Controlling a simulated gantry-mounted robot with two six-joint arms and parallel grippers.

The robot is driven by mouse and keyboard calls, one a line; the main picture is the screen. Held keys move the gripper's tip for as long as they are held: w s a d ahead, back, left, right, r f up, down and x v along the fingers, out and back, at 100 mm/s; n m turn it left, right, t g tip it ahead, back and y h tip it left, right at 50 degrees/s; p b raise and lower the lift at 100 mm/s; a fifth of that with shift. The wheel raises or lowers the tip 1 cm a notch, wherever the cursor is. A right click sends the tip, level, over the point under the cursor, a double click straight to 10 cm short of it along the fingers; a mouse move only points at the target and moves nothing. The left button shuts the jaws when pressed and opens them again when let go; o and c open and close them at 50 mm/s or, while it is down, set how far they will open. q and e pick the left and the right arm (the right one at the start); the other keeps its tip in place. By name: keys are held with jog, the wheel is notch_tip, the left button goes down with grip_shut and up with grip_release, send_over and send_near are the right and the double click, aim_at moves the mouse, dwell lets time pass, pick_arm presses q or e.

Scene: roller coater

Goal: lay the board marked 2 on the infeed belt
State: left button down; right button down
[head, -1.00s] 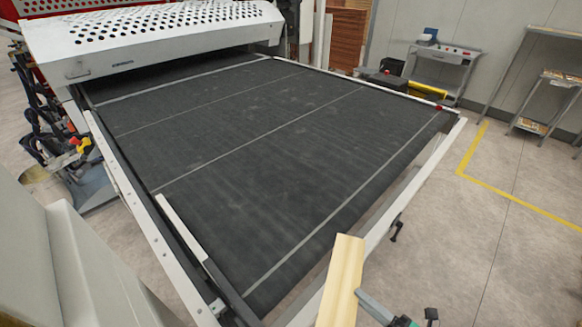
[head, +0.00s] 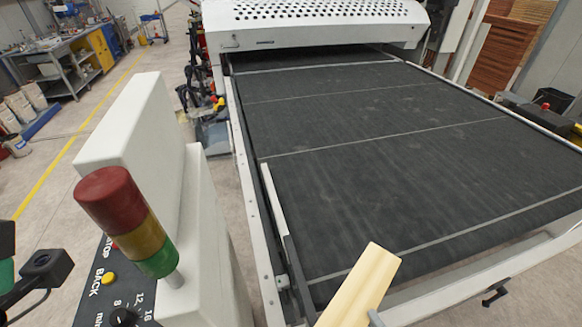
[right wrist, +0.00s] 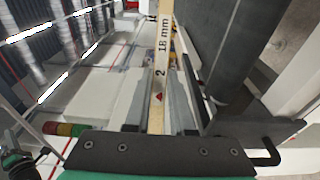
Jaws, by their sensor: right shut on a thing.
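The pale wooden board (head: 360,285) stands out at the bottom of the head view, its upper end overlapping the near edge of the black infeed belt (head: 400,160) in the picture. In the right wrist view the board (right wrist: 157,88) shows a 2 and "18 mm" on its narrow face. My right gripper (right wrist: 158,112) is shut on it, one finger on each side. I cannot tell the board's height over the belt. At the left edge, part of my left arm shows; its fingers are out of view.
The belt is bare up to the perforated white hood (head: 315,18). A pale rail (head: 274,200) runs along its left side. A control box (head: 140,170) with a red, yellow and green lamp (head: 128,220) stands left of the belt, close to the arms.

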jog(key=s+r+p, duration=0.1)
jog(key=r+p, duration=1.1)
jog(key=s+d+r+h+p, duration=0.1)
jog(key=s+r+p, duration=0.1)
jog(key=r+p, duration=1.1)
jog(key=shift+d+r+m, duration=0.2)
jog(key=shift+d+m, duration=0.05)
jog(key=shift+m, duration=0.15)
